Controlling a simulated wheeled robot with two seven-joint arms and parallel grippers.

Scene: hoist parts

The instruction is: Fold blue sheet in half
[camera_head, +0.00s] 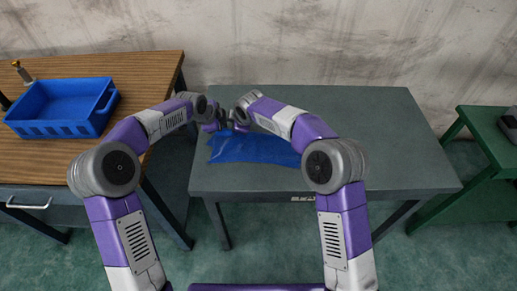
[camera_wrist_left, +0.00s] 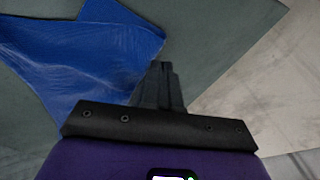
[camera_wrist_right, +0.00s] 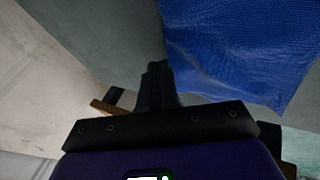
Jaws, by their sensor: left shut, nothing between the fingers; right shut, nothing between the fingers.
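The blue sheet (camera_head: 255,149) lies on the grey table (camera_head: 385,140), on its left half, with its right part hidden behind my right arm. In the left wrist view the sheet (camera_wrist_left: 85,55) shows wrinkles and an uneven edge; in the right wrist view it (camera_wrist_right: 240,50) fills the upper right. My left gripper (camera_head: 222,122) is at the sheet's far left edge, and its fingers (camera_wrist_left: 160,75) are shut with nothing between them. My right gripper (camera_wrist_right: 155,75) is close beside it, also shut and empty, near the sheet's edge. I cannot tell whether either touches the sheet.
A blue crate (camera_head: 62,108) stands on the wooden table (camera_head: 150,75) at the left. A green stand (camera_head: 480,150) with a dark object (camera_head: 508,124) is at the right. The grey table's right part is clear. A wall rises behind.

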